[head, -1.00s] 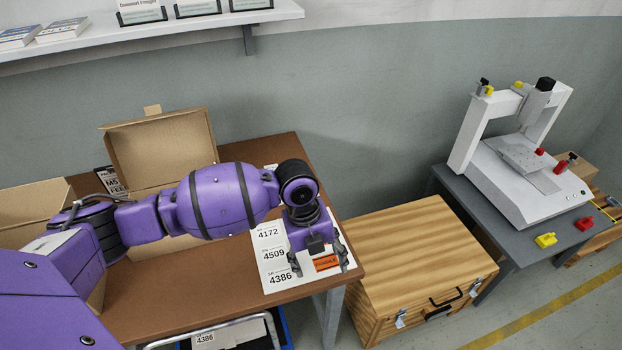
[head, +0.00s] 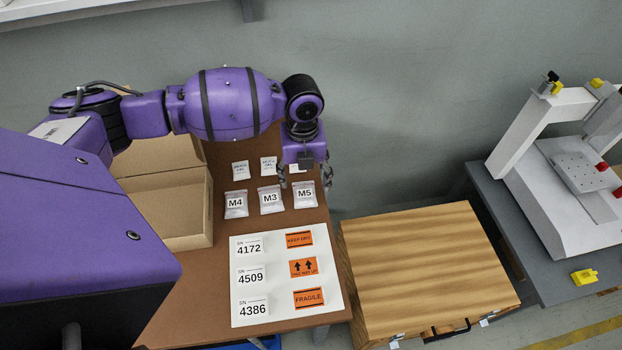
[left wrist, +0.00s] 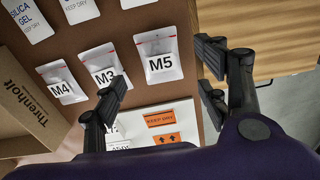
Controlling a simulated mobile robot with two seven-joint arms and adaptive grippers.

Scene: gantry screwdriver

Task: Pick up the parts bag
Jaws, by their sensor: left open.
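Three clear parts bags lie in a row on the brown table: M4 (head: 236,204), M3 (head: 271,199) and M5 (head: 305,194). My left gripper (head: 305,180) hangs above the table's right side, close to the M5 bag in the picture, and is open and empty. In the left wrist view, the M5 bag (left wrist: 159,62) lies between and beyond the spread fingers (left wrist: 165,90). The M3 bag (left wrist: 103,66) and M4 bag (left wrist: 62,83) lie to its left. My right gripper does not show.
Silica gel packets (head: 240,170) lie behind the bags. A white label sheet (head: 279,246) lies in front of them. An open cardboard box (head: 180,205) stands left. A wooden case (head: 430,265) stands right of the table, with the white gantry machine (head: 560,200) beyond.

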